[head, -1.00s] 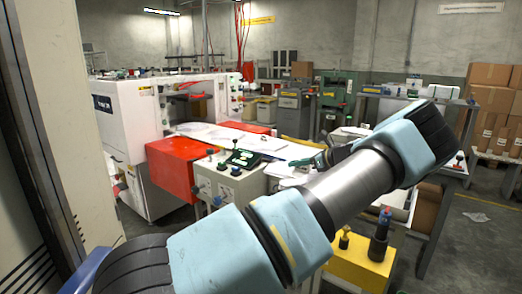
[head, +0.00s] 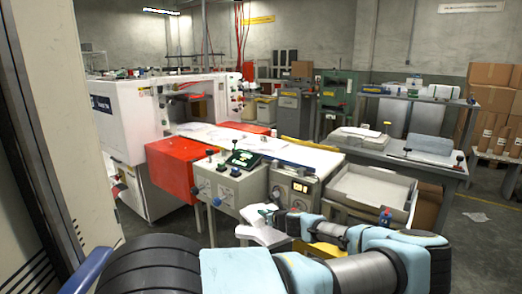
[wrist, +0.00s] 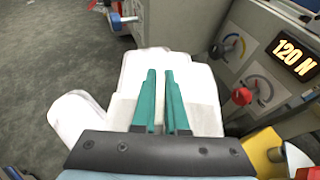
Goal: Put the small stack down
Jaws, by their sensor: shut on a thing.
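A small white stack (wrist: 203,100) with rounded, lobed edges lies under my gripper's fingers in the wrist view, and one lobe sticks out to the left. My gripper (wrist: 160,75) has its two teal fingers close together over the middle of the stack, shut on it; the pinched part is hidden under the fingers. In the head view the white stack (head: 262,236) is at my gripper (head: 268,212), in front of the grey control box. I cannot tell whether it rests on anything.
A grey control box (head: 232,180) with knobs stands close behind. A unit with a lit "120 N" display (wrist: 290,52) is at the right in the wrist view. A grey tray (head: 372,190) and a bench (head: 400,155) are further right. Grey floor (wrist: 50,60) shows at the left.

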